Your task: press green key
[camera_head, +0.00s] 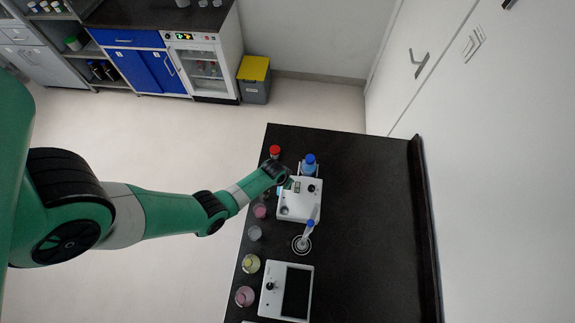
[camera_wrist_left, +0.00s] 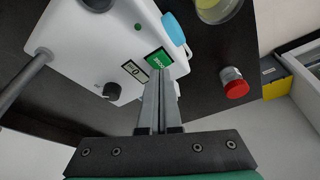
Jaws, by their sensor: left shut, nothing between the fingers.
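The green key (camera_wrist_left: 160,58) is on the white face of a device (camera_wrist_left: 85,45). The same device stands on the black bench in the head view (camera_head: 299,210). My left gripper (camera_wrist_left: 164,76) is shut and empty. Its fingertips are right at the lower edge of the green key in the wrist view; I cannot tell whether they touch it. In the head view the left gripper (camera_head: 287,184) is over the device's upper left part, and the key cannot be made out there. My right gripper is not in view.
A red-topped item (camera_wrist_left: 236,88) is nearby. Beakers (camera_head: 251,263) line the bench's left edge. A second white device (camera_head: 270,303) is in front. The bench's right side (camera_head: 370,220) is clear.

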